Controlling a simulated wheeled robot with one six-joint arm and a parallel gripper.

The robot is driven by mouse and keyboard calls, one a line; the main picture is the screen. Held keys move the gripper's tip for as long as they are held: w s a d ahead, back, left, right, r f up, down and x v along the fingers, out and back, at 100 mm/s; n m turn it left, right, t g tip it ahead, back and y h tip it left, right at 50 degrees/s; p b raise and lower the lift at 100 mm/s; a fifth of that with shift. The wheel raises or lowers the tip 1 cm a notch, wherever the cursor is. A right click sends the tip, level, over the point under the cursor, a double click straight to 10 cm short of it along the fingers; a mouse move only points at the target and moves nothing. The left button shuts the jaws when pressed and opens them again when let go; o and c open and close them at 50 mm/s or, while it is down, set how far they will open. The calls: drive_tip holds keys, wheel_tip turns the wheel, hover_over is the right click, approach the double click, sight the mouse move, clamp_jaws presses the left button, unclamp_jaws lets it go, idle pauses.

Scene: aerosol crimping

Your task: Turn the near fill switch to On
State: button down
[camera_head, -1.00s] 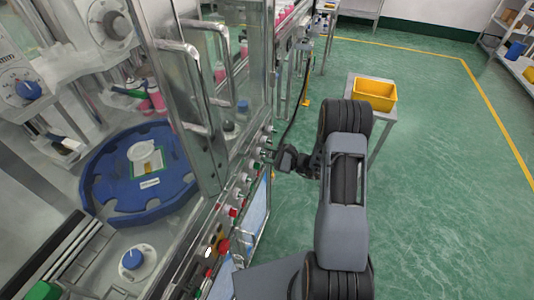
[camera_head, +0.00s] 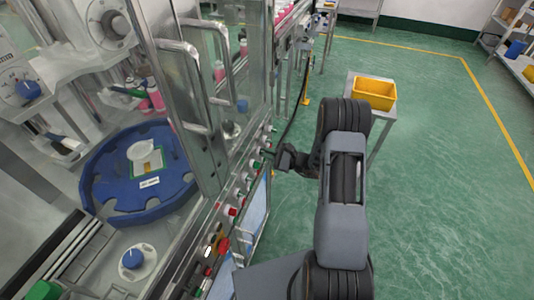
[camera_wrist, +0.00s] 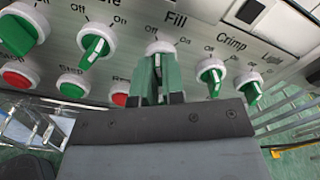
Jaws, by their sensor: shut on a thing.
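The fill switch is a green knob with a white collar (camera_wrist: 160,47) under the "Fill" label on the machine's panel. In the wrist view my gripper (camera_wrist: 160,88) is shut on this knob, with the dark gripper body covering the area below. The knob's handle stands roughly upright in the picture, between the "Off" mark at its left and the "On" mark at its right. Its exact setting is hard to tell. In the head view my gripper (camera_head: 272,156) is at the panel's side face, and the knob is too small to make out there.
Another green knob (camera_wrist: 95,43) sits left of the fill switch, and the Crimp knob (camera_wrist: 210,73) sits close on the right. Red and green push buttons (camera_wrist: 72,85) lie below. A yellow bin (camera_head: 374,95) stands on a small table behind my arm. The green floor at right is clear.

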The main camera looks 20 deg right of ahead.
drive_tip(key=shift+m, duration=0.3)
drive_tip(key=m, duration=0.5)
drive_tip(key=shift+w+d+r+m, duration=0.1)
drive_tip(key=shift+r+m, duration=0.05)
drive_tip(key=shift+m, duration=0.15)
drive_tip(key=m+p, duration=0.1)
drive_tip(key=m, duration=0.4)
drive_tip(key=shift+w+d+m+p, duration=0.1)
drive_tip(key=shift+m+p, duration=0.2)
drive_tip(key=shift+p, duration=0.05)
drive_tip(key=c, duration=1.5)
unclamp_jaws()
drive_tip(key=shift+o, duration=1.4)
drive_tip(key=b+v, duration=0.2)
drive_tip(key=v, duration=1.1)
drive_tip(key=shift+s+d, duration=0.3)
